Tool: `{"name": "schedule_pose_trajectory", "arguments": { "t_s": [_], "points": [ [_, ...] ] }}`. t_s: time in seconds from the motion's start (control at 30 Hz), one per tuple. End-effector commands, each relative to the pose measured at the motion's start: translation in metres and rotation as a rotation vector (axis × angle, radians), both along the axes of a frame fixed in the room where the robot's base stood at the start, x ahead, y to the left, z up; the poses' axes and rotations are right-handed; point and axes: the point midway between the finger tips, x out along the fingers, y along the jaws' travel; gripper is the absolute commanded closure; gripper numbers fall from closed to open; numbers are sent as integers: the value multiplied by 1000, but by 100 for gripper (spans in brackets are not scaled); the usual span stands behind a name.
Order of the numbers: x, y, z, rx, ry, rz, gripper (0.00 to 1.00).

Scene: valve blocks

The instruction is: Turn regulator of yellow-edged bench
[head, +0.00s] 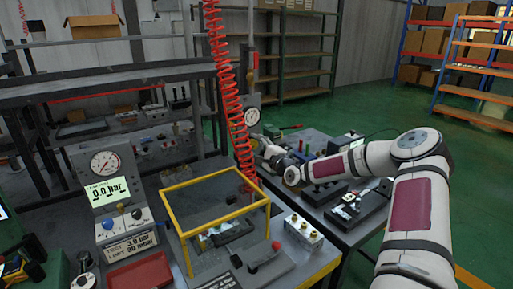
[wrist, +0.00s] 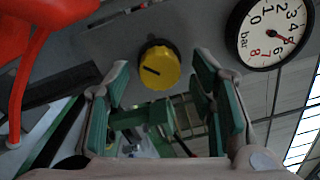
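A round yellow regulator knob (wrist: 159,67) with a dark pointer line sits on a grey panel in the wrist view. A pressure gauge (wrist: 270,32) marked bar is to its right; its needle points toward the higher numbers. My gripper (wrist: 160,80) is open, its green-padded fingers either side of the knob in the picture, with nothing between them; contact cannot be told. In the head view my gripper (head: 268,152) is at the right-hand bench, below the gauge (head: 252,116); the knob is not clear there. The near bench has a yellow strip (head: 322,273) on its edge.
A yellow-framed guard (head: 215,205) stands on the near bench beside a gauge panel (head: 105,175) reading 0.0 bar. A red coiled hose (head: 228,90) hangs left of my gripper. Valve blocks (head: 325,190) lie under my arm. Green floor is open to the right.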

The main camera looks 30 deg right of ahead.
Motion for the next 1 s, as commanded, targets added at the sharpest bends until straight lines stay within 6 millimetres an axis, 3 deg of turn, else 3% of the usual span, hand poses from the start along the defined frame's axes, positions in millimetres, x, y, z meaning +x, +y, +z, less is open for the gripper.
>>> {"name": "schedule_pose_trajectory", "arguments": {
  "t_s": [0.27, 0.7, 1.0],
  "points": [
    [-12, -1, -1, 0, 1, 0, 50],
    [-95, -3, -2, 0, 0, -1, 50],
    [-119, -3, -2, 0, 0, 0, 50]
  ]
}}
